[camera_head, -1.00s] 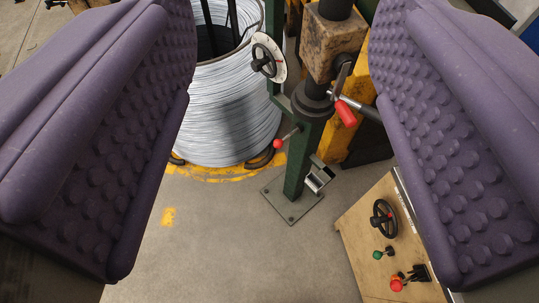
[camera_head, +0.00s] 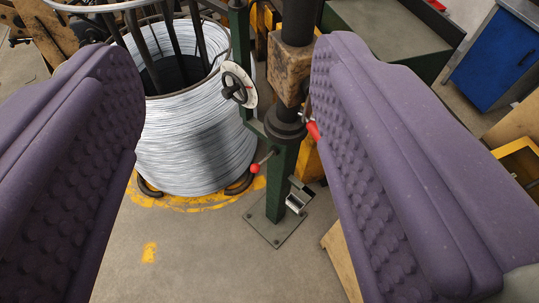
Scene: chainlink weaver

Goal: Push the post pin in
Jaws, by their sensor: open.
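A green post (camera_head: 283,170) stands on a square floor plate in the middle of the view. A pin with a red ball knob (camera_head: 255,168) sticks out of its left side on a thin rod. Its inner end in the post is hidden. My gripper (camera_head: 224,80) is open, its two purple studded pads wide apart on the left and right. The post and pin show in the gap between the pads, and nothing is held. The right pad partly hides a red-handled lever (camera_head: 313,131) on the post's right side.
A large coil of silver wire (camera_head: 185,150) stands behind left on a yellow floor ring. A wooden box edge (camera_head: 338,258) shows at lower right. Floor in front is clear.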

